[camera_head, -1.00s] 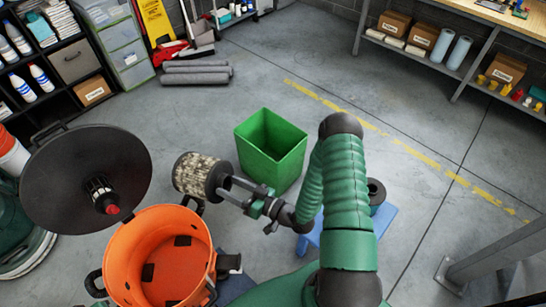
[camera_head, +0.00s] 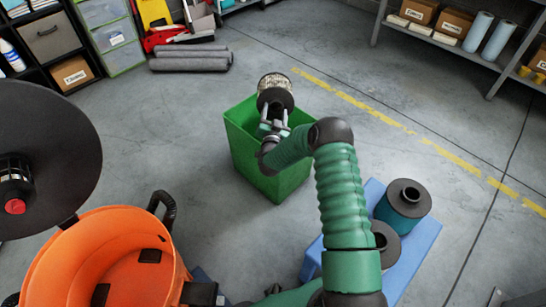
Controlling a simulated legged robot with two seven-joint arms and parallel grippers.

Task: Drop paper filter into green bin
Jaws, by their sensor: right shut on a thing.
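The paper filter (camera_head: 274,84) is a dirty, pale cylinder with a dark end. My right gripper (camera_head: 273,118) is shut on its dark near end and holds it up over the green bin, toward the far rim in the picture. The green bin (camera_head: 262,178) is an open square tub standing on the floor. My right forearm and gripper cover part of its opening, so its inside is mostly hidden. My left gripper is not in view.
An orange bucket (camera_head: 110,262) stands at the lower left, with a round black lid (camera_head: 45,150) raised beside it. A blue stool (camera_head: 412,262) at the right bears two dark ring-ended cylinders (camera_head: 402,205). Grey rolls (camera_head: 190,60) lie on the floor behind.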

